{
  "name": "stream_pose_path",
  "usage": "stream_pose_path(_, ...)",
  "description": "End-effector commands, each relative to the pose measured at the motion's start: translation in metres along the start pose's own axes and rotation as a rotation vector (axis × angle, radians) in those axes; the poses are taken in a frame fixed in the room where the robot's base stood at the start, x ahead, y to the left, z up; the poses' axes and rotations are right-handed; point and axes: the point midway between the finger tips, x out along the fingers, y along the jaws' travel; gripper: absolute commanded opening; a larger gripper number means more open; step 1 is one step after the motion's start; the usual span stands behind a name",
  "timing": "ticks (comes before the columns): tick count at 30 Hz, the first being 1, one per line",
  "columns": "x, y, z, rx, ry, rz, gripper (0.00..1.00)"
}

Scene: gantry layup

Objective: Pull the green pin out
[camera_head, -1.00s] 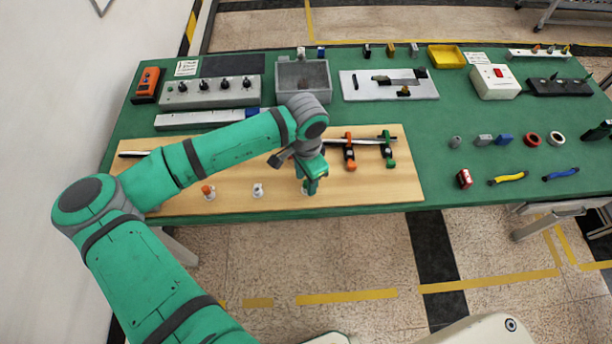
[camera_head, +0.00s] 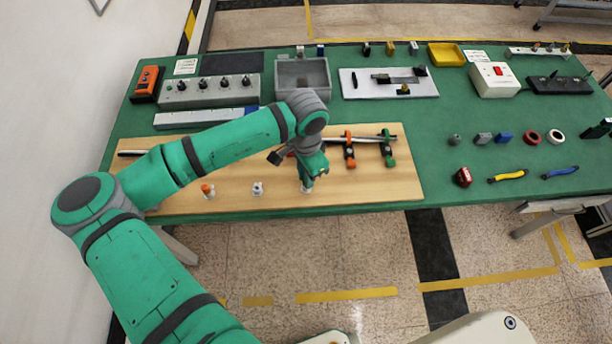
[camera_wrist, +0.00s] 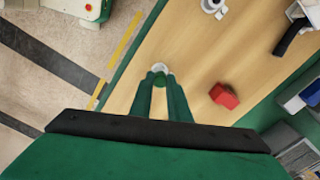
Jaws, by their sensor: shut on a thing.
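My gripper (camera_head: 306,183) is low over the front part of the wooden board. In the wrist view its two fingers (camera_wrist: 160,82) are closed on the green pin (camera_wrist: 159,83), of which only a small green part shows between the tips. A white socket (camera_wrist: 160,68) shows just beyond the fingertips, and its pale base (camera_head: 306,189) shows under the gripper in the head view. The fingers hide most of the pin, so I cannot tell how far it sits in the socket.
On the wooden board (camera_head: 390,188) stand an orange pin (camera_head: 207,191) in a socket and a pale socket (camera_head: 258,189) to the left. Orange (camera_head: 349,150) and green (camera_head: 388,149) clamps lie behind right. A red block (camera_wrist: 224,96) is beside the fingers in the wrist view.

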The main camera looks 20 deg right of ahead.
Motion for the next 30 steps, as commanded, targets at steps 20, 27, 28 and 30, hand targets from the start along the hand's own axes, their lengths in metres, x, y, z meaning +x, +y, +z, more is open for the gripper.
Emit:
stream_pose_path(20,-0.015,0.000,0.000,0.000,-0.001,0.000,0.00)
stream_pose_path(27,-0.020,0.000,0.001,-0.001,-0.001,-0.001,0.00)
stream_pose_path(28,-0.020,0.000,0.001,-0.001,-0.001,-0.001,0.00)
stream_pose_path(30,-0.022,0.000,0.000,0.000,-0.001,-0.001,0.00)
